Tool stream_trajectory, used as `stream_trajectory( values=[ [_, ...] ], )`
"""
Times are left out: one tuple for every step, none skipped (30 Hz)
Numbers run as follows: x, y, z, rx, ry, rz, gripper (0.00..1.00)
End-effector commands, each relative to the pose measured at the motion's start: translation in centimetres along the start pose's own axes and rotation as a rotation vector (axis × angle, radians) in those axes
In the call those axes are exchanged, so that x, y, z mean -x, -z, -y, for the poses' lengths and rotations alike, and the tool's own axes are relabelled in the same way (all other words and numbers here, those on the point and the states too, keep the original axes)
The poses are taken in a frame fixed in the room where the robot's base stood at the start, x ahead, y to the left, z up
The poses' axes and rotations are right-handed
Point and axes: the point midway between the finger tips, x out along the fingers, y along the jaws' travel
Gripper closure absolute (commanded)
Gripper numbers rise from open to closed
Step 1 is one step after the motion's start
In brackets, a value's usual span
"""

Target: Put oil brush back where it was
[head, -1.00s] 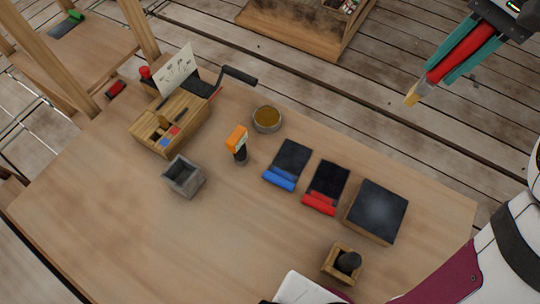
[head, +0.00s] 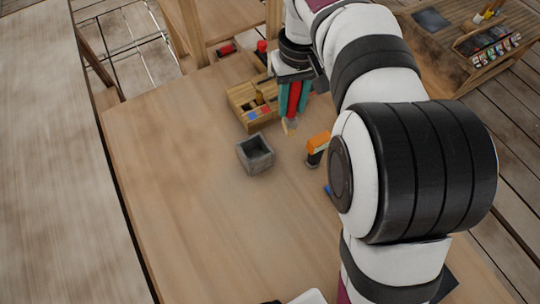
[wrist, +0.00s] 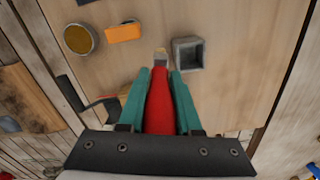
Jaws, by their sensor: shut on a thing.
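My gripper (head: 290,98) has teal fingers shut on the red handle of the oil brush (head: 289,124). The brush points down, its pale bristle end lowest, above the table near the wooden box (head: 240,96) and the grey square pot (head: 255,155). In the wrist view the brush (wrist: 158,105) lies between the fingers, and its tip appears just left of the grey pot (wrist: 187,53). I cannot tell how high the tip is. The amber-filled bowl (wrist: 80,39) is at upper left there; my arm hides its place in the head view.
An orange-topped object (head: 317,144) stands right of the brush tip. A black crank handle (wrist: 102,110) shows left of my gripper. Red items (head: 227,49) lie behind the box. The table's (head: 200,215) near left part is clear. A display rack (head: 485,50) stands far right.

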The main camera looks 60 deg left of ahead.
Motion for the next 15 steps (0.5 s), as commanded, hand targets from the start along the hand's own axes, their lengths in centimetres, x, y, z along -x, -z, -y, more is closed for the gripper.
stream_trajectory(
  values=[
    [-0.8,0.5,2.3,0.068,-0.007,0.001,1.0],
    [-1.2,0.7,3.4,0.104,-0.012,-0.001,1.0],
    [-1.7,1.0,4.8,0.145,-0.017,-0.003,1.0],
    [-2.0,1.1,5.6,0.17,-0.02,-0.004,1.0],
    [-2.2,1.2,6.3,0.191,-0.022,-0.005,1.0],
    [-2.5,1.2,7.0,0.212,-0.025,-0.006,1.0],
    [-2.8,1.3,7.4,0.224,-0.026,-0.006,1.0],
    [-3.2,1.3,7.7,0.233,-0.027,-0.006,1.0],
    [-4.0,1.3,7.8,0.24,-0.028,-0.005,1.0],
    [-4.8,1.3,7.9,0.241,-0.028,-0.004,1.0],
    [-5.7,1.3,7.9,0.241,-0.028,-0.004,1.0],
    [-6.7,1.3,7.8,0.241,-0.028,-0.004,1.0],
    [-7.3,1.3,7.8,0.24,-0.028,-0.004,1.0],
    [-7.9,1.4,7.8,0.239,-0.028,-0.006,1.0],
    [-8.5,1.4,7.8,0.239,-0.028,-0.006,1.0]
  ],
)
